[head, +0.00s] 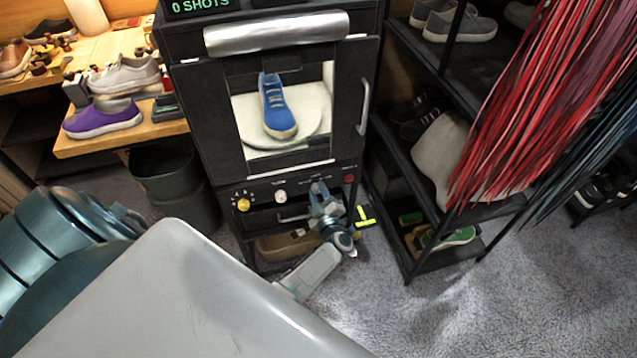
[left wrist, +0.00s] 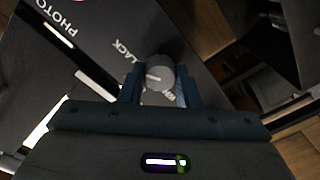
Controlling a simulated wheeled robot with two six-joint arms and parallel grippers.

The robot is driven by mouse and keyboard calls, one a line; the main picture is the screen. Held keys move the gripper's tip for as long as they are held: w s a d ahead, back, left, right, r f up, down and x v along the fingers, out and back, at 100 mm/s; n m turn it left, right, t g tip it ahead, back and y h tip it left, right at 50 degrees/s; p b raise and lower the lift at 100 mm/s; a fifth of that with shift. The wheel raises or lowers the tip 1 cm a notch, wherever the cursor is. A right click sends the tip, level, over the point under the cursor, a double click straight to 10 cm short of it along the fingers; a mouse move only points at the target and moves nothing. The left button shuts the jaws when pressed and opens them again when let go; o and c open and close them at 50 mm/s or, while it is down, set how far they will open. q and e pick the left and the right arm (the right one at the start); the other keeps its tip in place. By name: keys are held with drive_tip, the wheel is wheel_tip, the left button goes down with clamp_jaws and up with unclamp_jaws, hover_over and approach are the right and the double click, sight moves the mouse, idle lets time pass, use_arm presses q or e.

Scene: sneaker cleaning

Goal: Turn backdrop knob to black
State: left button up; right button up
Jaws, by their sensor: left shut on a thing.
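The black photo booth (head: 205,120) stands in the middle of the head view, with a row of controls under its window. In the left wrist view, the round grey backdrop knob (left wrist: 160,76) sits between my left gripper's (left wrist: 160,88) two fingers, which are shut on its sides. A pale pointer line shows on its face. The letters "LACK" are printed to its upper left, and another label is partly hidden below it. In the head view, my left gripper (head: 319,188) is at the control panel and hides the knob. My right gripper is out of view.
A blue sneaker (head: 278,106) stands inside the booth on a white turntable, before a pale backdrop. A yellow knob (head: 243,204), a white knob (head: 280,196) and a red button (head: 349,178) share the panel. A shoe rack (head: 440,75) stands close on the right.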

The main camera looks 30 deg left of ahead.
use_arm(q)
drive_tip(key=o, duration=1)
drive_tip(key=shift+b+v, duration=0.85)
drive_tip(key=shift+v, duration=4.55)
drive_tip(key=shift+f, duration=0.15)
